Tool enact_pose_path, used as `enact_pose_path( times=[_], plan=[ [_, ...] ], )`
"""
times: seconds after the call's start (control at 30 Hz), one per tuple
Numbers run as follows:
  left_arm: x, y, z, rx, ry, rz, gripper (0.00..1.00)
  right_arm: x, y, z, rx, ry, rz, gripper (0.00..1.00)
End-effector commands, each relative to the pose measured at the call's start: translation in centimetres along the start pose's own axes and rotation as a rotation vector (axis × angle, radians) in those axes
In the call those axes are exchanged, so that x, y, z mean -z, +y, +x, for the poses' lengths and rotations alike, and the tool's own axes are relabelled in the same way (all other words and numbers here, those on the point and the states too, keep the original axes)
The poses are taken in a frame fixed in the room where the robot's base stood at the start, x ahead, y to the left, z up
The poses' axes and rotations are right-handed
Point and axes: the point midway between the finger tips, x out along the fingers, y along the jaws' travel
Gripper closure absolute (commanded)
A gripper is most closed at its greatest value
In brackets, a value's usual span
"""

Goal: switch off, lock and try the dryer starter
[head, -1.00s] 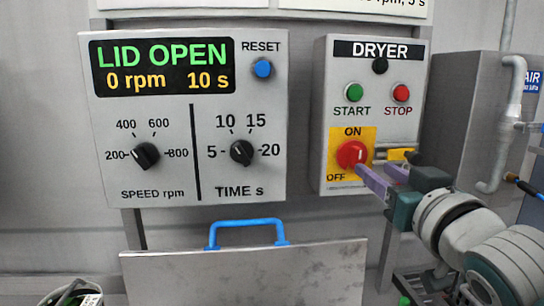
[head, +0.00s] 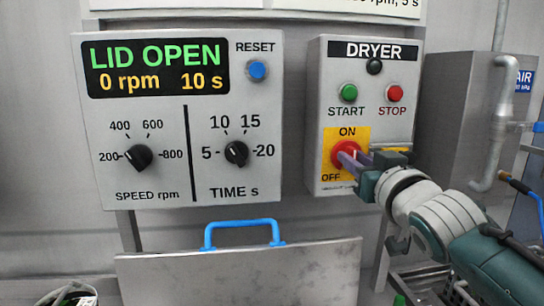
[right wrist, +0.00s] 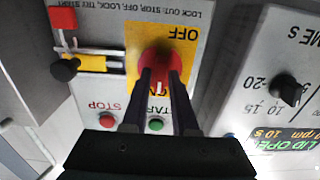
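The dryer starter box (head: 316,115) is on the wall, with a green START button (head: 348,92) and a red STOP button (head: 395,93). Its red rotary switch (head: 340,149) sits on a yellow ON/OFF plate (head: 332,135); its white mark seems to face ON in the right wrist view (right wrist: 158,86). My right gripper (head: 349,160) is at the switch, its fingers apart, with the red knob (right wrist: 160,62) at and between their tips. Contact is unclear. A yellow piece (right wrist: 90,62) with a black knob and a red block (right wrist: 63,18) is beside the plate. My left gripper is not in view.
A spinner control panel (head: 235,110) at left reads LID OPEN, 0 rpm, 10 s. Below is a metal lid (head: 240,270) with a blue handle (head: 243,225). A grey cabinet and pipe (head: 497,125) stand at right.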

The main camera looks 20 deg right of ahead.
Motion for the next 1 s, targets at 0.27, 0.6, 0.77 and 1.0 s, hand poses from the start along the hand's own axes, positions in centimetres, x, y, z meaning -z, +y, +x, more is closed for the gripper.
enact_pose_path(
  times=[0.27, 0.6, 0.77, 1.0],
  plan=[
    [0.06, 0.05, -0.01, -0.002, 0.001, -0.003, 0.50, -0.01, -0.01, -0.02, 0.000, 0.000, 0.000, 1.00],
    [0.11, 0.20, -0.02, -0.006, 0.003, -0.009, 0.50, 0.00, -0.03, -0.02, 0.001, 0.000, 0.000, 1.00],
    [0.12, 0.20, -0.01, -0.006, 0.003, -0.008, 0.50, 0.00, -0.04, -0.02, 0.001, 0.000, -0.011, 1.00],
    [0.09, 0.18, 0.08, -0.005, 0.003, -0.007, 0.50, 0.00, -0.08, -0.01, 0.000, 0.001, -0.100, 1.00]
  ],
)
